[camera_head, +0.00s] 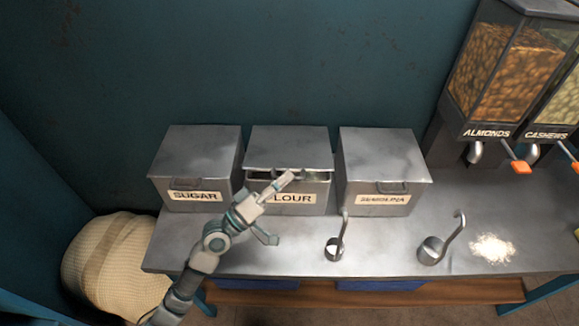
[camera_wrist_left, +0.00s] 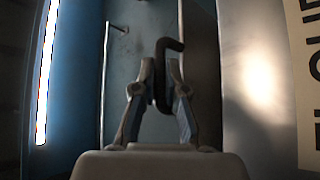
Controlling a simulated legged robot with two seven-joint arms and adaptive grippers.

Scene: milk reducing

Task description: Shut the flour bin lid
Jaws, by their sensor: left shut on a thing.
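The flour bin (camera_head: 316,207) is a metal box in the middle of three, with a FLOUR label on its front. Its lid (camera_head: 289,148) is nearly down, with a dark gap under its front edge. My left gripper (camera_head: 283,182) is at the front of this bin and covers part of the label. In the left wrist view my left gripper (camera_wrist_left: 160,92) is shut on a dark, hooked lid handle (camera_wrist_left: 162,60), which stands between its fingers. My right gripper is not in view.
The sugar bin (camera_head: 195,157) and semolina bin (camera_head: 380,160) stand close on either side. Two ladles, (camera_head: 336,246) and (camera_head: 433,250), are on the metal counter (camera_head: 290,250). A flour pile (camera_head: 492,248) lies right. The almond dispenser (camera_head: 500,75) stands at the back right.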

